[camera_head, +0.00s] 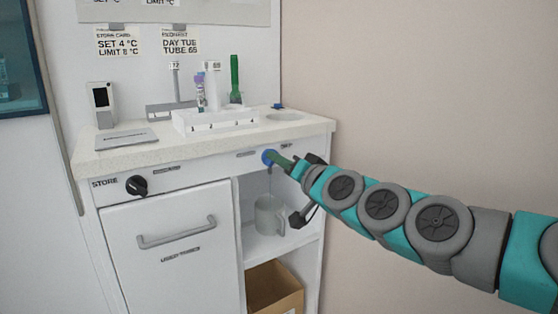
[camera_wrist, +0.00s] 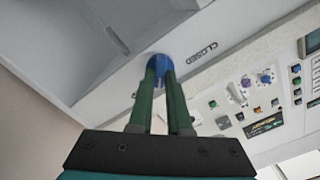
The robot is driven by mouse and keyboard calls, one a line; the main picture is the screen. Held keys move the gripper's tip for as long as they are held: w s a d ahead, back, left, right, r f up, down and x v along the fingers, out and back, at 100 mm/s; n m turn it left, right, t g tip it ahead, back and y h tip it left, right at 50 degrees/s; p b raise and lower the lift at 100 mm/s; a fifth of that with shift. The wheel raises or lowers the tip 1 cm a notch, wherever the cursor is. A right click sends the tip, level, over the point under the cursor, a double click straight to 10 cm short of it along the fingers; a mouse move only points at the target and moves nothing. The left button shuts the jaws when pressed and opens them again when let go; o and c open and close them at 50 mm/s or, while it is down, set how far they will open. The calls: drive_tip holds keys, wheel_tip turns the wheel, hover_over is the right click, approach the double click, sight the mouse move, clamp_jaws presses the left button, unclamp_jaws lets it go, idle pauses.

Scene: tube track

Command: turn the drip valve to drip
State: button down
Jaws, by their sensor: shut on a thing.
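The drip valve is a blue knob (camera_head: 268,157) on the front panel of the counter, under the worktop edge at its right part. My gripper (camera_head: 279,161) comes from the right, with its green fingers closed on the knob. In the wrist view the blue knob (camera_wrist: 158,66) sits between the two green fingertips (camera_wrist: 159,72). The word CLOSED (camera_wrist: 201,53) is printed on the panel beside it. Which way the knob points is hidden by the fingers. A grey mug (camera_head: 268,215) stands on the shelf below the knob.
Left on the panel is a black STORE knob (camera_head: 136,185) above a door with a handle (camera_head: 177,232). The worktop holds a white rack (camera_head: 215,119) with tubes and a small device (camera_head: 102,104). A cardboard box (camera_head: 274,288) stands below the shelf. The wall right is bare.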

idle(0.4)
drive_tip(key=c, duration=0.9)
unclamp_jaws()
drive_tip(key=shift+o, duration=0.2)
drive_tip(key=shift+s+d, duration=0.1)
drive_tip(key=b+v, duration=0.1)
drive_tip(key=v, duration=0.6)
drive_tip(key=shift+s+d, duration=0.15)
drive_tip(key=shift+s, duration=0.1)
drive_tip(key=s+f+n+g+h+p, duration=0.2)
drive_tip(key=s+f+n+g+h, duration=0.2)
drive_tip(key=s+f+g, duration=0.9)
drive_tip(key=s+d+f+m+g+h, duration=0.1)
drive_tip(key=s+d+f+h, duration=0.1)
drive_tip(key=s+d+f, duration=0.2)
drive_tip(key=s+d+f+m+g+h+p, duration=0.1)
drive_tip(key=s+d+f, duration=0.3)
drive_tip(key=s, duration=0.6)
drive_tip(key=s+d+f+g+h+p, duration=0.1)
drive_tip(key=s+d+f+h, duration=0.2)
drive_tip(key=s, duration=0.4)
drive_tip(key=shift+s+d+f+m+g, duration=0.35)
drive_tip(key=shift+d+f+m+g, duration=0.05)
drive_tip(key=shift+d+f, duration=0.2)
